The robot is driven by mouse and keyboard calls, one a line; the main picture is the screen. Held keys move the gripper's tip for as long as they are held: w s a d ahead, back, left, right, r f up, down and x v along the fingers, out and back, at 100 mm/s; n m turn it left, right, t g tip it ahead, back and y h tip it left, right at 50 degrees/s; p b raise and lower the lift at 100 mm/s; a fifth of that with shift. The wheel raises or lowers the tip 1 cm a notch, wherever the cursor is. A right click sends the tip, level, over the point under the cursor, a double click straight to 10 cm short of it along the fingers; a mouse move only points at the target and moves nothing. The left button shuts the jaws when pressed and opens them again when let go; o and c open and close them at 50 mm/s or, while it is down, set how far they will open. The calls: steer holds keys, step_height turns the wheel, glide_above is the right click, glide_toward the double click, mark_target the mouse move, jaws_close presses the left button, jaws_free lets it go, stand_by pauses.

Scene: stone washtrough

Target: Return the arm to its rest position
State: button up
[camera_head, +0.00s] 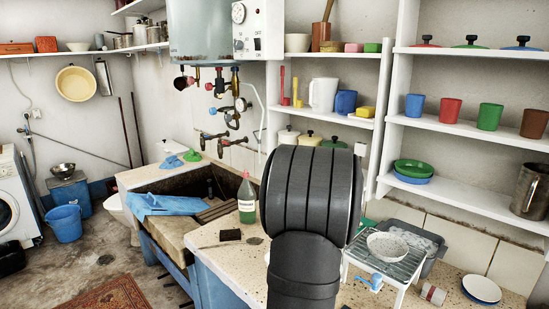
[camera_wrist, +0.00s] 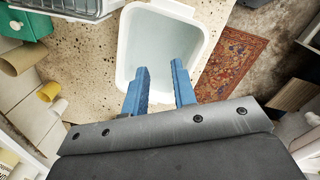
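My arm (camera_head: 310,210) stands as dark ribbed links in the middle of the head view, over the speckled worktop (camera_head: 215,265). My gripper is hidden in the head view. In the wrist view my gripper (camera_wrist: 159,67) shows two blue fingers set apart, with nothing between them. It is open and empty. The fingers appear in front of a white tub (camera_wrist: 128,50) with a pale, seemingly empty inside. I cannot tell how far above or beside the tub the fingertips are.
A green bottle (camera_head: 246,198) stands left of my arm near the stone trough (camera_head: 172,232). A white rack (camera_head: 398,265) with a speckled bowl (camera_head: 388,246) stands at the right. Shelves (camera_head: 470,130) with cups line the wall. A patterned rug (camera_wrist: 232,65) lies on the floor.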

steer(key=a+f+n, duration=0.1)
steer(key=a+f, duration=0.2)
steer(key=a, duration=0.2)
steer(key=shift+w+f+g, duration=0.15)
steer(key=shift+f+g, duration=0.15)
steer(key=s+d+r+m, duration=0.1)
steer(key=d+r+m, duration=0.1)
steer(key=d, duration=0.7)
steer(key=s+d+r+m+t+h, duration=0.1)
steer(key=s+d+r+m, duration=0.1)
steer(key=d, duration=0.7)
steer(key=shift+s+d+r+m, duration=0.3)
steer(key=shift+d+r, duration=0.1)
steer(key=shift+r, duration=0.3)
